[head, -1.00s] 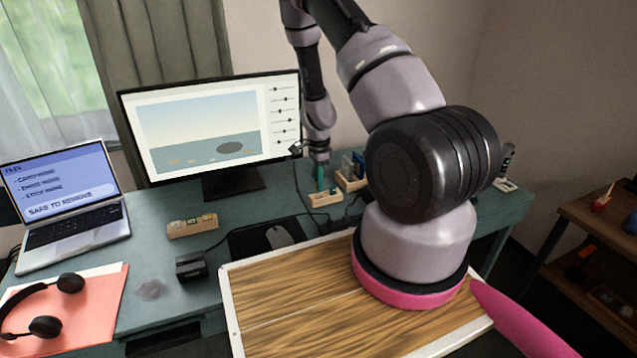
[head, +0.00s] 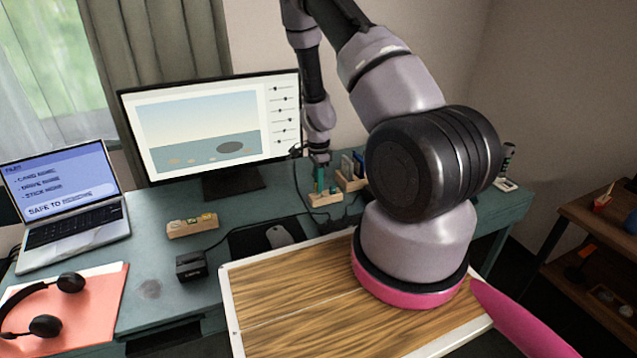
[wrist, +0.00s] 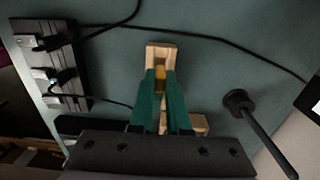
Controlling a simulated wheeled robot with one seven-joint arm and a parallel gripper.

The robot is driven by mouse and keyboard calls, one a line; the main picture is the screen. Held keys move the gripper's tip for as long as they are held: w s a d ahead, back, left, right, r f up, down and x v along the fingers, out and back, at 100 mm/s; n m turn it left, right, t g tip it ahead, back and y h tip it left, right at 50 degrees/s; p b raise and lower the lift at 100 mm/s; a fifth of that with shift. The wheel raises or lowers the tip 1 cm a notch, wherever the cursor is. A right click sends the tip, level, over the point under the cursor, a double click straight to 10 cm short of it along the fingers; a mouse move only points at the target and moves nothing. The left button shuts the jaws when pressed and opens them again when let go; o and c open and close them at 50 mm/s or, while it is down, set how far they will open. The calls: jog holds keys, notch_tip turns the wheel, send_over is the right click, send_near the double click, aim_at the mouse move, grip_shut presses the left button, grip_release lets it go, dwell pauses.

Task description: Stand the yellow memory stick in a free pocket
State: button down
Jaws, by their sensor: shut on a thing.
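My gripper (wrist: 161,82) is shut on the yellow memory stick (wrist: 160,73), which shows as a small yellow patch between the green fingertips in the wrist view. A pale wooden block with pockets (wrist: 162,49) lies right at the fingertips; whether the stick's lower end is inside a pocket I cannot tell. In the head view my gripper (head: 319,180) points down at the small wooden block (head: 325,199) on the teal desk, right of the monitor. The stick cannot be made out there.
A wooden holder with upright items (head: 351,182) stands close behind and right of the block. The wrist view shows a power strip (wrist: 52,68), cables and a dark round-ended post (wrist: 240,101).

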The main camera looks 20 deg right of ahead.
jog(key=shift+f, duration=1.1)
jog(key=c, duration=0.8)
grip_release()
notch_tip(320, 180, up, 11)
jog(key=shift+f, duration=0.1)
